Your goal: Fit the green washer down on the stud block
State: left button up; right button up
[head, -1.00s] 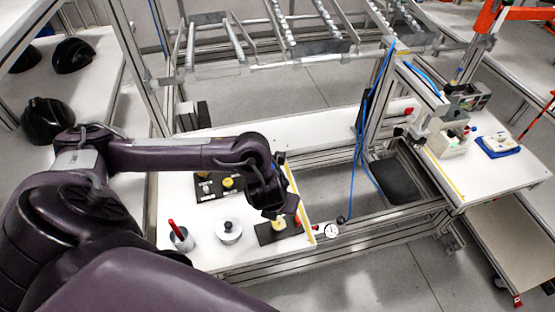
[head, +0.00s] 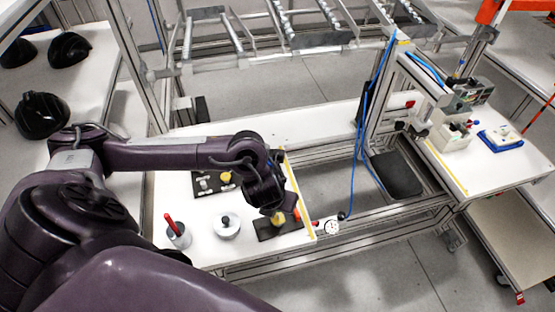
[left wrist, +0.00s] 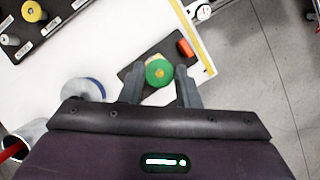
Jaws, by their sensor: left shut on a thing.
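My left gripper (left wrist: 160,88) is shut on the green washer (left wrist: 149,73), which lies flat between its fingertips in the left wrist view. The yellow stud block (head: 279,218) shows just below the gripper in the head view, on a dark pad (head: 265,231). In the left wrist view a yellowish spot shows in the washer's hole, and part of the yellow block shows past its far rim. The washer is over the block; I cannot tell whether it touches it. My right gripper is not in view.
A red piece (left wrist: 186,48) stands on the pad beside the block. A black board (left wrist: 37,24) holds several small parts. The table's yellow-marked edge is close on the right.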

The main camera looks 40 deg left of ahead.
aim_at(278, 215)
pick_arm(q)
jog(key=shift+f+b, duration=1.05)
jog(key=shift+f, duration=0.55)
jog(key=shift+f+b, duration=0.65)
jog(key=shift+f, duration=0.05)
jog(key=shift+f+b, duration=1)
jog(key=shift+f, duration=0.05)
jog(key=o, duration=1)
jog(key=shift+r, duration=0.15)
